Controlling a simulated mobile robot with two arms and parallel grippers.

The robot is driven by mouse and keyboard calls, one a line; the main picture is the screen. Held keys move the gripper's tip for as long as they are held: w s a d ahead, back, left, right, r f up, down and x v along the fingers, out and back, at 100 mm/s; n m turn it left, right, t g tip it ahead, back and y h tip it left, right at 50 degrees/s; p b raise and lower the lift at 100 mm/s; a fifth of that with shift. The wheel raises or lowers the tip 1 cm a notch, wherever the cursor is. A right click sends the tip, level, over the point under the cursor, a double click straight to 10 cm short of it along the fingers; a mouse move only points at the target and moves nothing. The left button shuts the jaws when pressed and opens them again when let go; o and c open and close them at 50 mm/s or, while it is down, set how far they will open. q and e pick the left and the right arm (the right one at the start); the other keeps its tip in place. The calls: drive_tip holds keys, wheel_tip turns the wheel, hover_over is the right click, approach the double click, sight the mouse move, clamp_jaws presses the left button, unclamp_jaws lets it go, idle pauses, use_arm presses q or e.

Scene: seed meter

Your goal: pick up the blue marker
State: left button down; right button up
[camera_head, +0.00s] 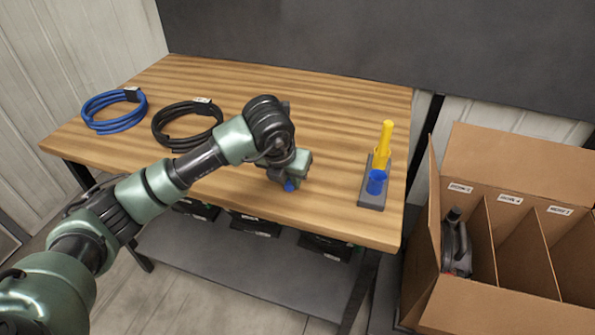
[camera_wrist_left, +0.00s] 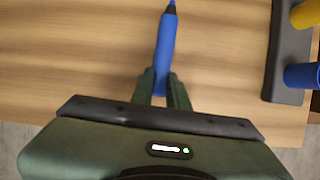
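The blue marker (camera_wrist_left: 166,45) is between the two fingers of my left gripper (camera_wrist_left: 161,80) in the left wrist view. The fingers sit close against its sides, and its narrow tip points away from the gripper. In the head view my left gripper (camera_head: 289,180) is low over the table near the front edge, with only a small blue bit of the marker (camera_head: 290,187) showing below it. I cannot tell whether the marker touches the tabletop. My right gripper is not in view.
A grey holder (camera_head: 371,201) with a yellow upright piece (camera_head: 383,150) and a blue cup-like piece (camera_head: 377,182) stands to the right on the wooden table (camera_head: 330,110). Blue (camera_head: 113,110) and black (camera_head: 187,125) cable coils lie left.

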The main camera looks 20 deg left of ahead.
use_arm(q)
drive_tip(key=shift+r, duration=0.15)
idle(0.6)
drive_tip(key=shift+r, duration=0.2)
wheel_tip(320, 180, up, 19)
drive_tip(key=b, duration=0.1)
drive_tip(key=shift+r, duration=0.2)
idle(0.4)
